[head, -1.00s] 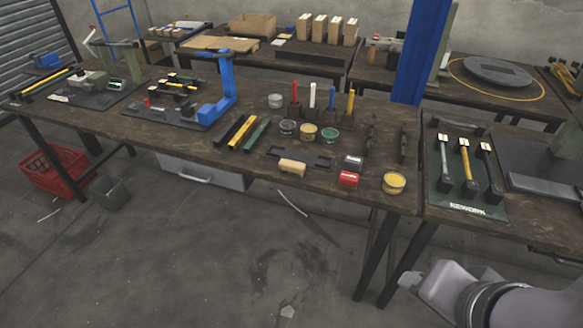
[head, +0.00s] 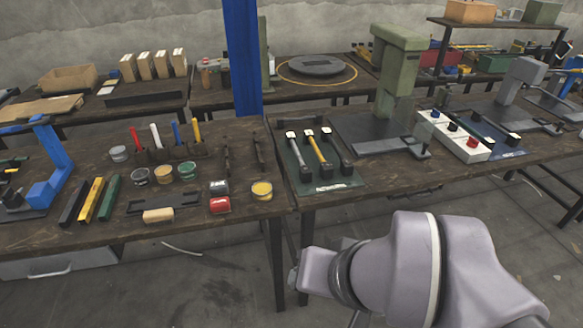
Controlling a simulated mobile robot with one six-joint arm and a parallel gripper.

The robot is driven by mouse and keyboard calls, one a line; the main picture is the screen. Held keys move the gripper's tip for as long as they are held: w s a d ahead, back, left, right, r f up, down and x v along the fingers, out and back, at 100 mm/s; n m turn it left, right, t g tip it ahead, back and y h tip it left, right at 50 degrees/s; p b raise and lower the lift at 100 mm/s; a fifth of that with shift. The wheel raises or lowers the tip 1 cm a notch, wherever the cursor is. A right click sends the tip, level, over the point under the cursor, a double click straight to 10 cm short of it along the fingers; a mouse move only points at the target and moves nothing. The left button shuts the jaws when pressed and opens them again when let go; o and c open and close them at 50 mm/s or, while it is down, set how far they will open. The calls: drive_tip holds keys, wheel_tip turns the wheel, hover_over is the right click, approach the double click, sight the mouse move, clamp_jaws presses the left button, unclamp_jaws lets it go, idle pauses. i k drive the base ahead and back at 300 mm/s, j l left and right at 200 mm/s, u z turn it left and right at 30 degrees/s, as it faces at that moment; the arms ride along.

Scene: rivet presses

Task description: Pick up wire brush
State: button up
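A small light-wood block (head: 158,215) lies near the front edge of the left workbench, just in front of a flat dark bracket. It looks like the wire brush, but its bristles are too small to make out. Thick grey links of my own arm fill the lower right of the head view, in front of and below the benches. My gripper cannot be made out there, and nothing touches the wooden block.
Red (head: 220,205) and dark blocks and a yellow-topped tin (head: 262,190) stand right of the wooden block. Several tins and upright colored markers stand behind. Colored bars (head: 94,199) lie left. A blue post (head: 242,60) rises behind. A green press (head: 397,70) stands on the right bench.

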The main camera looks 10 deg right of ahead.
sight(154, 217)
drive_tip(key=i+j, duration=0.2)
drive_tip(key=j, duration=0.2)
drive_tip(key=i+j, duration=0.2)
drive_tip(key=j, duration=0.15)
drive_tip(key=i+j, duration=0.15)
drive_tip(key=j, duration=0.25)
drive_tip(key=i+j, duration=0.2)
drive_tip(key=j, duration=0.2)
drive_tip(key=i+j, duration=0.2)
drive_tip(key=j, duration=0.15)
